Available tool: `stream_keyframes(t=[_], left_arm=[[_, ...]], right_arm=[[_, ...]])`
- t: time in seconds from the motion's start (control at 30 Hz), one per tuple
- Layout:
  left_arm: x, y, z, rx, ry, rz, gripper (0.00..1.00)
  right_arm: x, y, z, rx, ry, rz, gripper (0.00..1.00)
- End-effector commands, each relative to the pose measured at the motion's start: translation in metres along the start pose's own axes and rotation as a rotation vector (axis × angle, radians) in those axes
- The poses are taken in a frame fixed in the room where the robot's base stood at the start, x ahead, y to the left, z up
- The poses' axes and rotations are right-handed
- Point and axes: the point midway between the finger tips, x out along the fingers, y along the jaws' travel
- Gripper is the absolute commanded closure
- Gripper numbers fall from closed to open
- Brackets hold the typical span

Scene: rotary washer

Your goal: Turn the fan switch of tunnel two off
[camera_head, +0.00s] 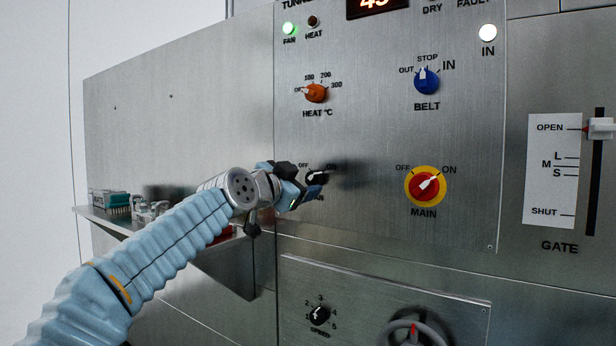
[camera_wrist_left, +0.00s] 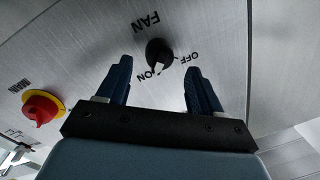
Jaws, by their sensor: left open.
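The fan switch (camera_head: 317,178) is a small black knob on the steel panel, between OFF and ON labels, partly hidden by my left gripper in the head view. In the left wrist view the whole knob (camera_wrist_left: 159,52) shows, with FAN, OFF and ON printed around it; its pointer is too small to read surely. My left gripper (camera_head: 301,186) is open at the panel. In the wrist view its two blue fingers (camera_wrist_left: 159,66) stand on either side of the knob, with gaps to both. The green FAN lamp (camera_head: 289,28) is lit. My right gripper is not in view.
The orange heat knob (camera_head: 316,93) is above the fan switch. The blue belt knob (camera_head: 427,82) and red-yellow main switch (camera_head: 425,186) are to the right. A speed knob (camera_head: 319,316) and handwheel (camera_head: 414,334) are below. A shelf (camera_head: 101,217) with small items is at left.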

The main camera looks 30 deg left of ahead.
Motion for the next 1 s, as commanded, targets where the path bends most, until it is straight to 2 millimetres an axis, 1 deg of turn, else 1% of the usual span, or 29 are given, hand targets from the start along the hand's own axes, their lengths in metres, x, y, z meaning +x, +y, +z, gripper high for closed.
stream_keyframes(t=[0.03,0.1,0.23,0.33,0.57,0.67,0.93,1.0], left_arm=[[0.01,-0.001,-0.001,0.001,-0.002,0.001,0.34],[0.02,-0.001,-0.001,0.0,-0.002,0.001,0.34],[0.032,0.0,0.0,0.0,-0.002,0.0,0.34],[0.035,0.0,0.001,0.0,-0.001,0.0,0.34],[0.035,0.0,0.001,0.0,-0.001,0.0,0.34],[0.035,0.0,0.001,0.0,-0.001,0.0,0.48],[0.035,0.0,0.001,0.0,-0.001,0.0,0.89],[0.035,0.0,0.001,-0.001,-0.001,0.0,0.9]], right_arm=[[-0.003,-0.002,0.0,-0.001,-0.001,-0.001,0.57],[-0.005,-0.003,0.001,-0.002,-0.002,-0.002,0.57],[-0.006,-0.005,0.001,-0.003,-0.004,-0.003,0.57],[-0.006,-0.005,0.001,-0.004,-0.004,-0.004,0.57],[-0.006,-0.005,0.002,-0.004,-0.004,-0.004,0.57],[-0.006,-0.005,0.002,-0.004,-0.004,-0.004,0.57],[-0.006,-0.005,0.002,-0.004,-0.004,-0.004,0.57],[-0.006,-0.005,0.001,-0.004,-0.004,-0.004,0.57]])
